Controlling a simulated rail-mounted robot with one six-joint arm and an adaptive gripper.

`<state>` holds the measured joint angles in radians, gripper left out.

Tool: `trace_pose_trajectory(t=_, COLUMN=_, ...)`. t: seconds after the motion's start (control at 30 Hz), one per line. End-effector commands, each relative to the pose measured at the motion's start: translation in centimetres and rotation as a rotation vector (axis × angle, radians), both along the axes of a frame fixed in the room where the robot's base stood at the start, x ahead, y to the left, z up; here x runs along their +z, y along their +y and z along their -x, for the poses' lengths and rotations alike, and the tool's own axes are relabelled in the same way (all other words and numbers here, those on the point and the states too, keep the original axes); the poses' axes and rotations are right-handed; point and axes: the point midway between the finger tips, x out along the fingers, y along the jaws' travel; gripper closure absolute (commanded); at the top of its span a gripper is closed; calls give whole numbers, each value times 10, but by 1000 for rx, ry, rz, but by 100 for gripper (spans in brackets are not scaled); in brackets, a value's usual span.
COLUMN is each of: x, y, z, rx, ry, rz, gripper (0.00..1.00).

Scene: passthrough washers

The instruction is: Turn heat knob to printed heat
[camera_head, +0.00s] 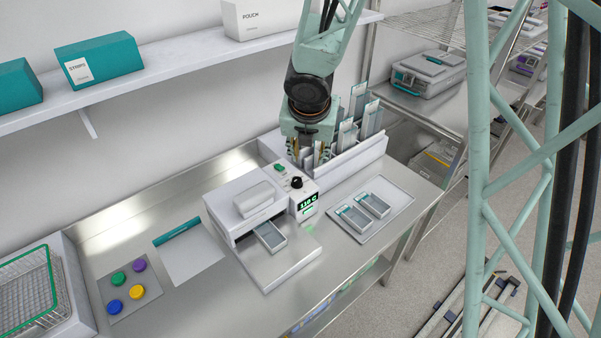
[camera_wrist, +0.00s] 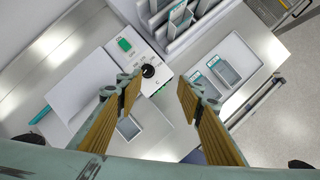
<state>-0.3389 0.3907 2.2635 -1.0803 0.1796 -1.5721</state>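The heat knob (camera_head: 296,182) is a small black dial on top of the control box of a white sealer-like machine (camera_head: 236,200). It also shows in the wrist view (camera_wrist: 148,71), with small printed marks around it that are too small to read. A green display (camera_head: 307,202) on the box's front seems to read 110 C, though the first digits are hard to tell. My gripper (camera_head: 307,152) is above and behind the knob in the head view. In the wrist view my gripper (camera_wrist: 157,97) has its fingers wide apart and empty, with the knob beyond them, untouched.
A green switch (camera_head: 281,168) sits beside the knob. A rack of upright pouches (camera_head: 345,150) stands close behind my gripper. A tray (camera_head: 384,211) with two pouches lies right. A pouch (camera_head: 269,236) lies at the machine's front. A white sheet (camera_head: 192,261) and coloured caps (camera_head: 137,292) lie left.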

Motion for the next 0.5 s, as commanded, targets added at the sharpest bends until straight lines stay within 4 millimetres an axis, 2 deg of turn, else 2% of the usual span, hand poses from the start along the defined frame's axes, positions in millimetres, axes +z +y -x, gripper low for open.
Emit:
trace_pose_trajectory(t=0.2, x=-16, y=27, z=-2, rx=173, ry=28, rz=41, gripper=66)
trace_pose_trajectory(t=0.5, x=-25, y=39, z=-3, rx=254, ry=38, rz=57, gripper=66)
